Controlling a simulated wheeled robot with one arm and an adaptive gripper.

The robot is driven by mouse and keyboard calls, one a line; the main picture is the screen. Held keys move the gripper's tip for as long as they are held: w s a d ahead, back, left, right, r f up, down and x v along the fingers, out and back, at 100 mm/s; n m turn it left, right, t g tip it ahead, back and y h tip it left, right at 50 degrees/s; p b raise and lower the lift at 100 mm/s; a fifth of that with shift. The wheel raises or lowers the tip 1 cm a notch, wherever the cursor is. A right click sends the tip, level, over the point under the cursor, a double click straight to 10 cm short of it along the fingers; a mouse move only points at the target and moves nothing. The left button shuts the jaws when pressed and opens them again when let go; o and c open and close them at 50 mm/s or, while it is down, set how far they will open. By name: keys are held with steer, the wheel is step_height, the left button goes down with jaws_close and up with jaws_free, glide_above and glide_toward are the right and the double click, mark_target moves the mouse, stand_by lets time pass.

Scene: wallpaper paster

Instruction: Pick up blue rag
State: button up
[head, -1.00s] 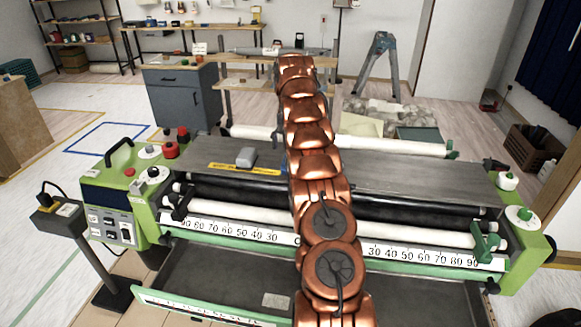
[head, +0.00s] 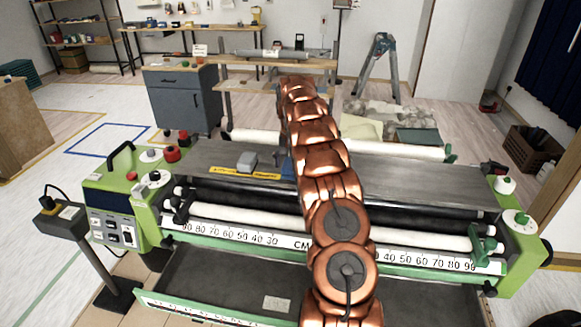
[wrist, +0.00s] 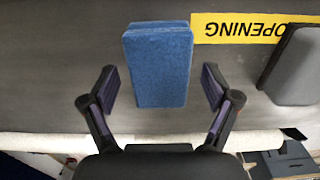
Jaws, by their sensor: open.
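The blue rag (wrist: 158,68) shows in the wrist view as a flat, folded rectangular block on the dark grey top of the wallpaper machine. My gripper (wrist: 160,88) is open, with one finger on each side of the rag's near part and a visible gap on both sides. Nothing is held. In the head view a small strip of the blue rag (head: 287,168) shows beside my copper arm, which hides the rest of it.
A grey block (head: 247,160) sits close to the rag on the machine top (head: 400,185), beside a yellow "OPENING" label (wrist: 240,27). A white roller (head: 390,150) lies behind the top. The machine top to the right of my arm is clear.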

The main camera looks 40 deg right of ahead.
mark_target(291, 162)
steer(key=shift+f, duration=0.1)
steer(key=c, duration=1.2)
steer(key=shift+c, duration=0.2)
steer(key=shift+r+b, duration=1)
steer(key=shift+r, duration=0.8)
steer(key=w+a+r+b, duration=0.1)
steer(key=a+b, duration=0.4)
steer(key=a, duration=1.1)
steer(key=shift+w+r, duration=0.2)
steer(key=shift+w, duration=0.5)
